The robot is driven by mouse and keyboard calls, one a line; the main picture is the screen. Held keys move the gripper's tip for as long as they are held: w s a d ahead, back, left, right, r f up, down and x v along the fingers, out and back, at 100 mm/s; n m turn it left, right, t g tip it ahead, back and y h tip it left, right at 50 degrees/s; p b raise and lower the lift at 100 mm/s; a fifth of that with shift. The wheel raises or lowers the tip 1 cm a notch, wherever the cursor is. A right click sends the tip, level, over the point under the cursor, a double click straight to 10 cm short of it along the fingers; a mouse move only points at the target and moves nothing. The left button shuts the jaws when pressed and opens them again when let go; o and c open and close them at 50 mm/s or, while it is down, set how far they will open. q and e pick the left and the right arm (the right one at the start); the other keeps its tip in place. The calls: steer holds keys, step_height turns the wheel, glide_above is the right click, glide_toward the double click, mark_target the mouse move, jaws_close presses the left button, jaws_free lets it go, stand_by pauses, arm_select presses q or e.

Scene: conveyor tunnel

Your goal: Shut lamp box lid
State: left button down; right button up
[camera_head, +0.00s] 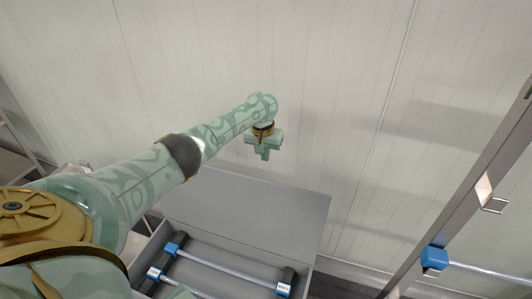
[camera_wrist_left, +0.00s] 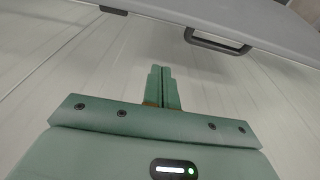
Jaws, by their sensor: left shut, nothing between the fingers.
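The lamp box (camera_head: 310,284) is a grey box at the bottom middle of the head view. Its grey lid (camera_head: 255,205) stands open, raised at the back of the box toward the wall. In the left wrist view the lid (camera_wrist_left: 255,22) crosses the top right, with a dark handle (camera_wrist_left: 217,42) on it. My left gripper (camera_head: 264,155) is shut and empty, above and behind the lid, near the wall. Its closed fingers (camera_wrist_left: 162,75) point toward the handle without touching it. My right gripper is not in view.
Inside the box lie metal tubes (camera_head: 225,270) with blue end fittings. A pale panelled wall (camera_head: 330,80) rises close behind. At right a metal frame (camera_head: 465,170) slants across, with a blue fitting (camera_head: 434,258) and a rod.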

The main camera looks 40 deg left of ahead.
arm_select(q)
step_height(320, 180, down, 5)
steer(key=s+d+p, duration=0.1)
steer(key=s, duration=0.1)
steer(key=shift+s+p, duration=0.35)
steer(key=shift+s, duration=0.05)
steer(key=shift+f, duration=0.15)
